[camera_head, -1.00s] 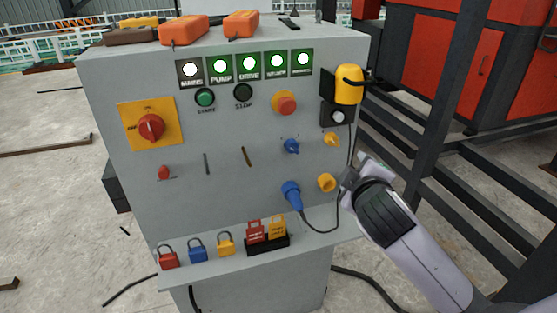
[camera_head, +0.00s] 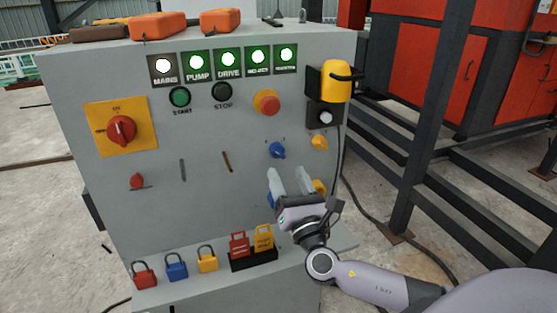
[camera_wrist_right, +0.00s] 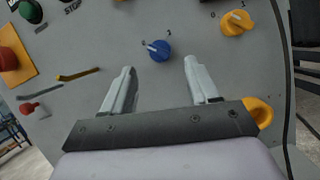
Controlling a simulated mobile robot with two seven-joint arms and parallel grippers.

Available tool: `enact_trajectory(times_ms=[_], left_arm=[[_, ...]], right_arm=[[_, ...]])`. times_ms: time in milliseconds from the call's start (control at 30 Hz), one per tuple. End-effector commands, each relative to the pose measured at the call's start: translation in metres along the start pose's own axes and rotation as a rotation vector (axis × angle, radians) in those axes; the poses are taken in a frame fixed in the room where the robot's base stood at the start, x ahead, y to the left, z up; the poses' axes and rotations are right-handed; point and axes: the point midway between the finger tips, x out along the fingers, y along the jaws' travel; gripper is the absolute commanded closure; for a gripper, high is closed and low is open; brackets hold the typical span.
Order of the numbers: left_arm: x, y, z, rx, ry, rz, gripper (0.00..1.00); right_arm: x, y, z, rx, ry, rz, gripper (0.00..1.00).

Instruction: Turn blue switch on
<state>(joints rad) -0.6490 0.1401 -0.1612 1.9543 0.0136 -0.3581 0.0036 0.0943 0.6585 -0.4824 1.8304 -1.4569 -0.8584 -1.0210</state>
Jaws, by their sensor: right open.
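The blue switch (camera_head: 277,150) is a small rotary knob on the grey cabinet's front panel, below the red mushroom button. In the right wrist view the blue switch (camera_wrist_right: 160,49) shows between and beyond the fingertips, its pointer end toward the upper left, near a "0" mark. My right gripper (camera_head: 288,175) is open and empty, just below the switch, its fingers pointing up toward it. In the wrist view the fingers of the right gripper (camera_wrist_right: 160,66) stand apart on either side of the knob, without visible contact. My left gripper is not in view.
A yellow switch (camera_head: 319,142) sits right of the blue one. Padlocks (camera_head: 176,266) and tags line the lower shelf (camera_head: 200,286). A yellow lamp unit (camera_head: 337,82) juts out at the upper right.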

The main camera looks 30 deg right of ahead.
Motion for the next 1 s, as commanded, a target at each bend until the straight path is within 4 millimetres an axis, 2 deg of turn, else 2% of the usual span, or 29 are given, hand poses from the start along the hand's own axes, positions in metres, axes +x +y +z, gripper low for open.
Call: enact_trajectory(times_ms=[100, 333, 733, 767, 900, 1000], left_arm=[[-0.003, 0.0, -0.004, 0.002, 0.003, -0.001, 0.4], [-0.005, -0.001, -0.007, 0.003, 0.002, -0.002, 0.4], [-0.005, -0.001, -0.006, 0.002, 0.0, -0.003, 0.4], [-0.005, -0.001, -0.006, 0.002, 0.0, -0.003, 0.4], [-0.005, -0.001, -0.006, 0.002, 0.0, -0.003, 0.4], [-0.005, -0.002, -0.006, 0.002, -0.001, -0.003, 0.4]], right_arm=[[0.019, 0.001, 0.002, 0.001, -0.002, -0.001, 0.41], [0.045, 0.0, 0.001, 0.005, -0.001, -0.002, 0.41], [0.052, 0.0, 0.0, 0.006, 0.0, -0.003, 0.41], [0.052, 0.0, 0.0, 0.006, 0.0, -0.003, 0.47], [0.052, 0.0, 0.0, 0.006, 0.0, -0.003, 0.93], [0.052, -0.001, 0.0, 0.006, 0.0, -0.004, 0.95]])
